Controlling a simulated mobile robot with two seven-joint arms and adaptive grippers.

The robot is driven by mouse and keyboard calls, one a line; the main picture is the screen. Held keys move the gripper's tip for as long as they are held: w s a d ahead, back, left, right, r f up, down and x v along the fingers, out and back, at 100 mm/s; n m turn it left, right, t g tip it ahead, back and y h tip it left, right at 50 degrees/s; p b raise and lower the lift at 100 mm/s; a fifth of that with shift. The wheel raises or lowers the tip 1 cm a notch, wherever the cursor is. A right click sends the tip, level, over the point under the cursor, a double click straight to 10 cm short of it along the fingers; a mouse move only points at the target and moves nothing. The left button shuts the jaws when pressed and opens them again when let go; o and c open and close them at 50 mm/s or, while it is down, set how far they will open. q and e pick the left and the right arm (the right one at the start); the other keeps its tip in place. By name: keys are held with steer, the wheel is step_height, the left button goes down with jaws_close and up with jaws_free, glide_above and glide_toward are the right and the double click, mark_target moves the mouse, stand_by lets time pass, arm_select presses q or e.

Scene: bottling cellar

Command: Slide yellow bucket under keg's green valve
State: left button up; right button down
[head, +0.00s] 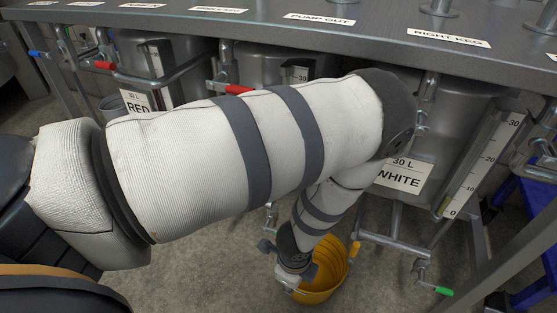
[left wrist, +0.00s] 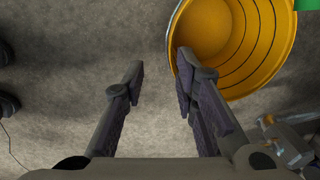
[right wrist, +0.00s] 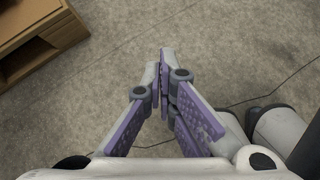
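The yellow bucket (head: 325,275) stands upright on the floor below the kegs, partly hidden behind my left wrist. In the left wrist view the bucket (left wrist: 232,45) fills the upper right and looks empty. The green valve handle (head: 443,291) is low at right, with the bucket to its left; a green patch (left wrist: 308,4) shows beyond the bucket in the left wrist view. My left gripper (left wrist: 160,65) is open, with nothing between its fingers. Its right finger overlaps the bucket's near rim; I cannot tell whether they touch. My right gripper (right wrist: 164,60) is shut and empty, away from the bucket.
The WHITE keg (head: 415,150) stands behind the green valve, with a scale gauge (head: 482,165) beside it. A yellow valve handle (head: 354,249) is by the bucket. Metal legs and pipes flank the space. A blue stool (head: 530,210) is at right. A wooden cabinet (right wrist: 35,30) shows in the right wrist view.

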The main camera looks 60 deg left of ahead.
mark_target(299, 292)
arm_select(q)
steer(key=shift+w+r+n, duration=0.3)
steer(key=shift+w+r, duration=0.4)
steer(key=shift+w, duration=0.15)
arm_select(e)
steer(key=shift+w+d, duration=0.1)
steer(key=shift+w, duration=0.1)
